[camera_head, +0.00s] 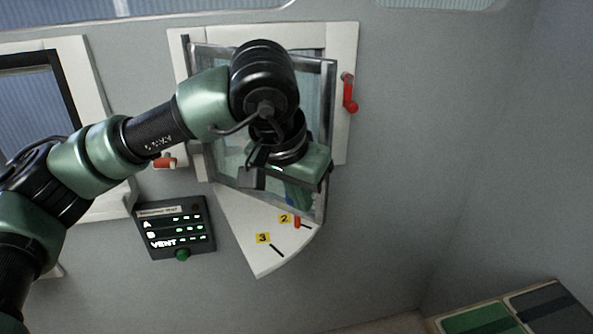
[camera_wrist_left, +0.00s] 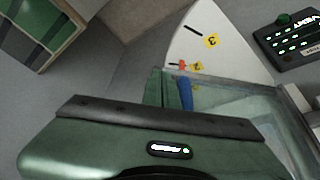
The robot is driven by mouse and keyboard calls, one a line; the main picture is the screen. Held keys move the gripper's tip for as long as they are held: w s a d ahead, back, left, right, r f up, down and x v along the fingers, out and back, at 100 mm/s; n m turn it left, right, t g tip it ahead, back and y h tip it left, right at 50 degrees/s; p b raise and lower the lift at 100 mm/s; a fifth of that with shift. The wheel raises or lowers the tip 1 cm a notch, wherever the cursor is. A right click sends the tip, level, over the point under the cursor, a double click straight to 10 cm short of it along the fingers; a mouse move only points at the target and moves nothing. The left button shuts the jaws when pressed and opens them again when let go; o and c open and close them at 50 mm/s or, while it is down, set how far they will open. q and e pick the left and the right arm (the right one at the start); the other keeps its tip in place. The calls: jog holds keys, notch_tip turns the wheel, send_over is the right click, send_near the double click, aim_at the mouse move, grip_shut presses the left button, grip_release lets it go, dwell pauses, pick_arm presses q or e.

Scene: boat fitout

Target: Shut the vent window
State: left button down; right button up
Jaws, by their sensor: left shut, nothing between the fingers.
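The vent window is a glass pane in a grey metal frame (camera_head: 328,120), swung out at an angle from its white wall surround (camera_head: 343,50). Its pane also shows in the left wrist view (camera_wrist_left: 240,95). A white quadrant plate (camera_head: 263,235) below carries yellow labels 2 and 3; a red pin (camera_head: 297,221) stands by label 2. A red handle (camera_head: 348,92) is on the surround's right side. My left gripper (camera_head: 300,195) is shut and empty, in front of the pane's lower part; contact with the pane cannot be told. My right gripper is not in view.
A dark panel (camera_head: 175,228) marked A, B and VENT, with a green knob, is on the wall at lower left. Another window (camera_head: 90,80) is at left. A box with green and dark panels (camera_head: 490,320) is at lower right. The wall to the right is clear.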

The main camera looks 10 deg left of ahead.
pick_arm(q)
jog(key=w, duration=0.1)
jog(key=w+d+p, duration=0.1)
jog(key=w+d+f+p, duration=0.1)
jog(key=w, duration=0.1)
jog(key=shift+f, duration=0.1)
dwell(0.3)
